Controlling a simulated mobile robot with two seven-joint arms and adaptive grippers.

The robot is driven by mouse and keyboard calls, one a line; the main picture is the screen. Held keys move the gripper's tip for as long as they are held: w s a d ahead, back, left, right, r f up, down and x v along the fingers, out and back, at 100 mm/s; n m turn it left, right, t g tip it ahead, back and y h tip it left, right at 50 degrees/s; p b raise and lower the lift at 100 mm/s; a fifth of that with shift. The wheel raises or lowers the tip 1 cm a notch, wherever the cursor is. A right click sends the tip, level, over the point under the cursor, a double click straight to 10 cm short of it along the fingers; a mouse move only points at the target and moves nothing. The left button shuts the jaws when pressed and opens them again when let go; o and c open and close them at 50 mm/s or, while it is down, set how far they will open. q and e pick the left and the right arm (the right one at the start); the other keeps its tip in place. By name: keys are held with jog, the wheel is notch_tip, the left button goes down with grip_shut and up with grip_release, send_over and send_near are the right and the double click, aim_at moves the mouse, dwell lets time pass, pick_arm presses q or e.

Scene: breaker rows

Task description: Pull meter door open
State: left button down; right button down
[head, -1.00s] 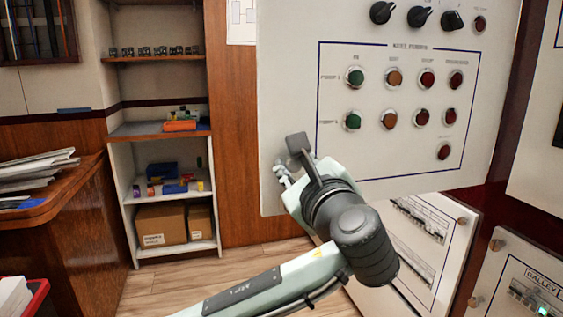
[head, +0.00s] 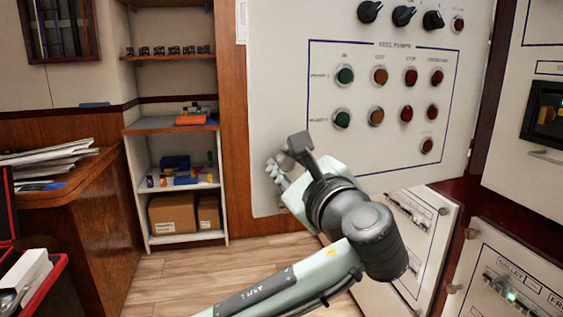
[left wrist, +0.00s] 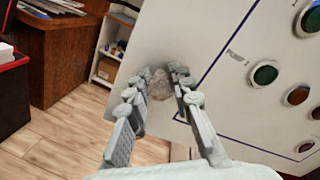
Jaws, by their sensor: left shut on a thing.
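The meter door (head: 455,110) is a light grey panel with knobs and green, amber and red buttons. It stands swung out from the cabinet, its left edge free. My left gripper (head: 279,168) is at the door's lower left edge. In the left wrist view the left gripper's fingers (left wrist: 160,92) close around a greyish knob (left wrist: 158,84) on the door (left wrist: 215,45). In the head view the gripper hides this knob. My right gripper is not in view.
Below the door are lower breaker panels (head: 400,275), with a display panel (head: 545,115) at the right. A shelf unit (head: 135,200) stands behind at the left. A wooden desk (head: 85,190) with papers and a red-rimmed bin (head: 45,290) are further left. Wood floor (head: 185,270) between them is clear.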

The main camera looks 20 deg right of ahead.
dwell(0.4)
pick_arm(q)
jog(key=c, duration=1.4)
grip_release()
jog(key=shift+o, duration=0.5)
jog(key=shift+s, duration=0.1)
jog(key=s, duration=1.2)
jog(key=shift+d, duration=0.25)
jog(key=shift+f, duration=0.1)
